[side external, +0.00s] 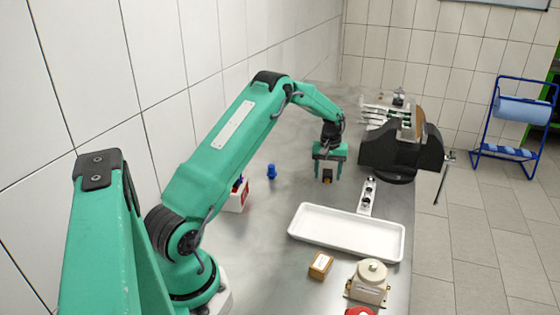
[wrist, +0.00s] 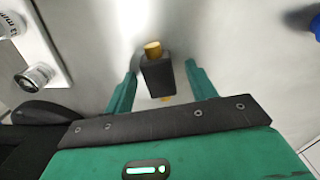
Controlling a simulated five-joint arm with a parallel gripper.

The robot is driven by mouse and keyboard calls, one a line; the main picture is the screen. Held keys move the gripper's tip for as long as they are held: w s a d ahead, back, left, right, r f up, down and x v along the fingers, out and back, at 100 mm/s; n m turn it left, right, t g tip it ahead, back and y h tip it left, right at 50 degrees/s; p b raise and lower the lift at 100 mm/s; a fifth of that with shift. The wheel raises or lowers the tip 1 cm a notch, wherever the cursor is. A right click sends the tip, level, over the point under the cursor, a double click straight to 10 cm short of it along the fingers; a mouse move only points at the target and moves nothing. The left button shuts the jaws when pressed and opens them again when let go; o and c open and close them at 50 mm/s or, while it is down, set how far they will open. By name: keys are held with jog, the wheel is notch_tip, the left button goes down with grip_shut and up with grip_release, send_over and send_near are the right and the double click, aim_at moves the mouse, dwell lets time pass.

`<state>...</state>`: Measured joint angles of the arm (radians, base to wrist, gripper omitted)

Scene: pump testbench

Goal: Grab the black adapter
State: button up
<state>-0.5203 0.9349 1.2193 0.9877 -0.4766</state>
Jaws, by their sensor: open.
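The black adapter (wrist: 158,77) is a small dark block with a brass-coloured round end on top, and a bit of yellow shows below it. In the wrist view it lies between the two green fingers of my gripper (wrist: 160,85), with a gap on each side. In the side external view the adapter (side external: 327,178) shows as a small dark and yellow piece between the fingertips of my gripper (side external: 328,172), low over the metal table. My gripper is open. Whether the adapter's underside touches the table is hard to tell.
A black vise (side external: 400,148) stands to the right of my gripper, with a metal strip with round fittings (side external: 367,196) in front. A white tray (side external: 347,232), a small brown box (side external: 320,265) and a beige device (side external: 369,282) are nearer. A blue piece (side external: 271,171) stands left.

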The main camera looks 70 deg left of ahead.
aim_at(329, 173)
dwell(0.3)
jog(key=c, duration=1.1)
jog(key=shift+r, duration=0.1)
jog(key=shift+r, duration=0.65)
jog(key=r, duration=0.3)
jog(key=shift+d+r, duration=0.15)
jog(key=shift+d, duration=0.25)
jog(key=d+r, duration=0.2)
jog(key=d, duration=0.1)
jog(key=d+r, duration=0.2)
jog(key=d, duration=0.2)
jog(key=d+r, duration=0.2)
jog(key=d, duration=0.2)
jog(key=shift+s+r, duration=0.1)
jog(key=shift+r, duration=0.05)
